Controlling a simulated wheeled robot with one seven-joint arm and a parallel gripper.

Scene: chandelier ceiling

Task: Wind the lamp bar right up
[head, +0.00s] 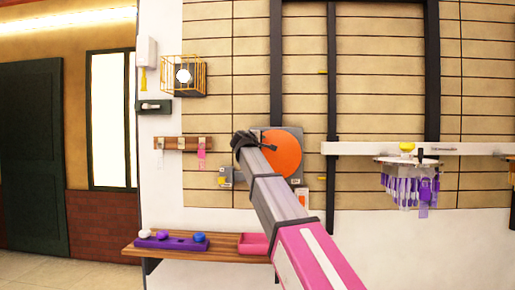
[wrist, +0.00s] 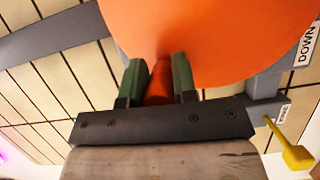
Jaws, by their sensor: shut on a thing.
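The large orange winch disc (head: 283,153) sits on a grey wall plate (head: 293,133), and also fills the top of the wrist view (wrist: 200,25). My gripper (head: 268,147) is at the disc's left part. In the wrist view its green fingers (wrist: 160,75) are shut on an orange handle (wrist: 158,92) that stands out from the disc. A label reading DOWN (wrist: 306,45) is on the grey plate. The white lamp bar (head: 345,148) runs level across the dark rails at the right. A round lamp (head: 409,162) with purple and clear pendants hangs below it.
A yellow lever (wrist: 298,157) sticks out beside the plate in the wrist view. A wooden shelf (head: 210,256) below holds a purple strip with knobs (head: 180,243) and a pink tray (head: 253,243). A yellow wire cage lamp (head: 183,75) and a hook rail (head: 172,143) are at left.

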